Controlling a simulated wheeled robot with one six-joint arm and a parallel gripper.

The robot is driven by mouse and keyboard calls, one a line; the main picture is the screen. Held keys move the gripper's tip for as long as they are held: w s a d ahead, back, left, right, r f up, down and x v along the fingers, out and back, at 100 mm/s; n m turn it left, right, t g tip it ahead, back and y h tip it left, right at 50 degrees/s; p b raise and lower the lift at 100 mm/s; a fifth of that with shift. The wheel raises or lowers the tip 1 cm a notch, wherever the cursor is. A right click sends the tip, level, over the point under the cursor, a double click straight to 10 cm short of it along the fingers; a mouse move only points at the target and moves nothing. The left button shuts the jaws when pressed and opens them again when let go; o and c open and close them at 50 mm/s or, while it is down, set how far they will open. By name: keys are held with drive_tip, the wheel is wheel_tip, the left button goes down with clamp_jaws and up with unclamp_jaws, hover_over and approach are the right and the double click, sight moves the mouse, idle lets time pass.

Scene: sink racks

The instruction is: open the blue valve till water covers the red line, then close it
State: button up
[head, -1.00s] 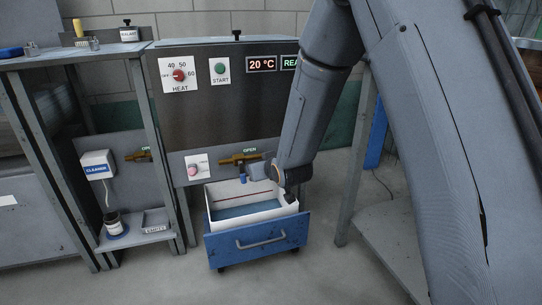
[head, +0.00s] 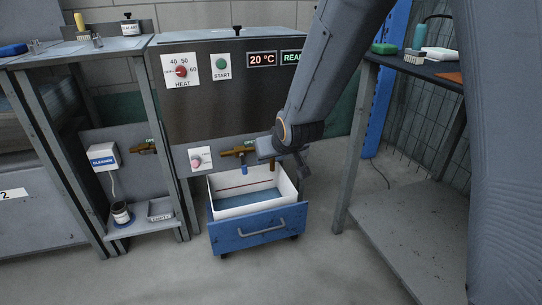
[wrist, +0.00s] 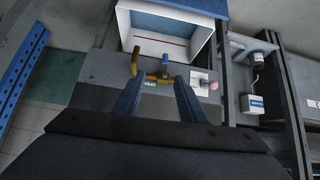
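The brass valve (head: 238,151) sits on the grey panel beside an OPEN label, with a small blue part (head: 244,169) hanging below it. Below stands a white basin (head: 289,187) in a blue-fronted drawer. Bluish water (head: 245,199) lies in it, below the red line (head: 240,186) on the inner back wall. My gripper (head: 266,147) is just right of the valve. In the wrist view my gripper (wrist: 158,98) has its two fingers apart with nothing between them, and the brass valve (wrist: 151,72) lies just beyond the tips. I cannot tell whether water is flowing.
A heat dial (head: 181,71), green start button (head: 221,67) and pink knob (head: 195,162) are on the panel.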

drive_tip(key=shift+c, duration=0.3)
drive_tip(key=shift+w+f, duration=0.1)
drive_tip(key=shift+f, duration=0.05)
drive_tip(key=c, duration=0.4)
drive_tip(key=w+a+f+n, duration=0.1)
drive_tip(key=w+a+f+n+t+b, duration=0.1)
drive_tip(key=w+f, duration=0.1)
drive_tip(key=w+a+f+n+y, duration=0.1)
drive_tip(key=n, duration=0.1)
drive_tip(key=shift+w+a+f+t+b, duration=0.15)
drive_tip(key=shift+w+f+t+b, duration=0.15)
drive_tip(key=shift+w+f+b, duration=0.1)
clamp_jaws()
drive_tip(key=n+t+y+b, duration=0.1)
drive_tip(key=n+t+b, duration=0.1)
drive_tip(key=n, duration=0.4)
approach(244, 165)
drive_tip(key=s+r, duration=0.2)
drive_tip(key=s, duration=0.1)
drive_tip(key=a+f+n+t+y+b, duration=0.3)
drive_tip(key=a+f+n+t, duration=0.15)
drive_tip(key=f+n, duration=0.55)
drive_tip(key=w+b, duration=0.6)
drive_tip(key=w, duration=0.3)
drive_tip(key=shift+w+a+r, duration=0.15)
drive_tip(key=shift+w+r, duration=0.1)
